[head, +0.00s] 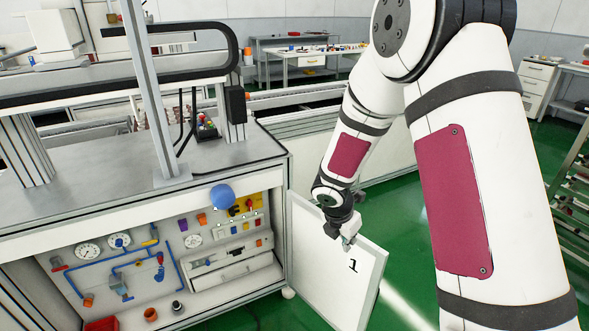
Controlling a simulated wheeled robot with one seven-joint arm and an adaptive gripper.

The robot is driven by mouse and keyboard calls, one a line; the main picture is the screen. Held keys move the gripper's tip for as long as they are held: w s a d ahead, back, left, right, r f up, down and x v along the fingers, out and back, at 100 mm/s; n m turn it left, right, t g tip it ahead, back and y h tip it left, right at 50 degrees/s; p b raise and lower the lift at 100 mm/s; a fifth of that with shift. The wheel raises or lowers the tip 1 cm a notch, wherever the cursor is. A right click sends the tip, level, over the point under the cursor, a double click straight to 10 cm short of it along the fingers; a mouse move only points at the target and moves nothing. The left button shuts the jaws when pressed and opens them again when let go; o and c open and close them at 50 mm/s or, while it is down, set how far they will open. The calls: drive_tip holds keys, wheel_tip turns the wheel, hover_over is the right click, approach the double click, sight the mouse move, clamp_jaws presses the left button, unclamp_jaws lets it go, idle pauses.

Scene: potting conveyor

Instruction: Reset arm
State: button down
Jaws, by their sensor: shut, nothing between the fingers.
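My arm reaches down from the upper right of the head view. My gripper (348,238) is at its lower end, small in the picture, at the top edge of a white door panel (335,285) marked "1". It is shut and holds nothing. I cannot tell whether it touches the panel.
The panel stands open from a workbench cabinet (160,260) with gauges, blue pipes and a blue ball (222,196) at its front. A conveyor frame (160,75) rises above the bench top. Green floor (400,230) is clear right of the panel. Shelving (575,180) stands at the right edge.

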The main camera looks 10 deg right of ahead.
drive_tip(key=s+r+m+p, duration=0.1)
drive_tip(key=s+r+m, duration=0.3)
drive_tip(key=r, duration=0.4)
drive_tip(key=s+d+r+m+p, duration=0.1)
drive_tip(key=s+r+m, duration=0.35)
drive_tip(key=r, duration=0.25)
drive_tip(key=s+r+m+p, duration=0.1)
drive_tip(key=s+r+m, duration=0.3)
drive_tip(key=r, duration=0.4)
drive_tip(key=s+a+r+m+y+p, duration=0.1)
drive_tip(key=s+a+r+m, duration=0.1)
drive_tip(key=s, duration=0.4)
drive_tip(key=s+a+r+m+t+y+p, duration=0.1)
drive_tip(key=s+a+r+m, duration=0.1)
drive_tip(key=s+r+m, duration=0.2)
drive_tip(key=s+a+r+m+y+p, duration=0.1)
drive_tip(key=s+a+r+m, duration=0.2)
drive_tip(key=s+m, duration=0.3)
drive_tip(key=s+r, duration=0.1)
drive_tip(key=s, duration=0.2)
drive_tip(key=shift+s+t+y, duration=0.35)
drive_tip(key=shift+t+y, duration=0.05)
